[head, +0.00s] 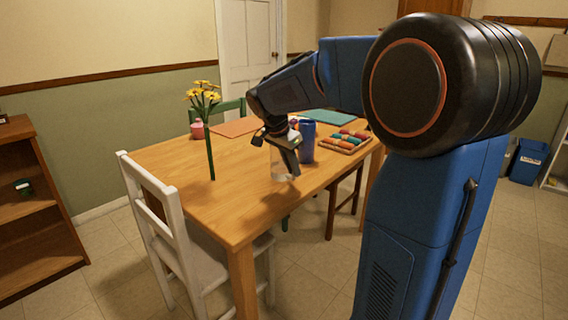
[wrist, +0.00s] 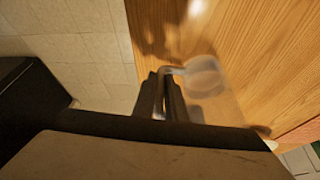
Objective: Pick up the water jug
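The water jug is a clear, see-through vessel (head: 283,170) near the front edge of the wooden table in the head view. In the wrist view its round body (wrist: 205,78) shows from above, with a handle reaching left toward my fingers. My gripper (head: 288,160) points down at the jug, and its fingers overlap the jug in the head view. In the wrist view my two dark fingertips (wrist: 166,80) are close together at the handle, with a narrow gap between them. I cannot tell whether they press on the handle.
A blue cup (head: 307,141) stands just behind the jug. A tray of coloured items (head: 344,141) lies to the right. A flower with yellow blooms (head: 209,140) stands to the left. A white chair (head: 178,225) is at the table's left side. The table's (head: 235,205) front left is clear.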

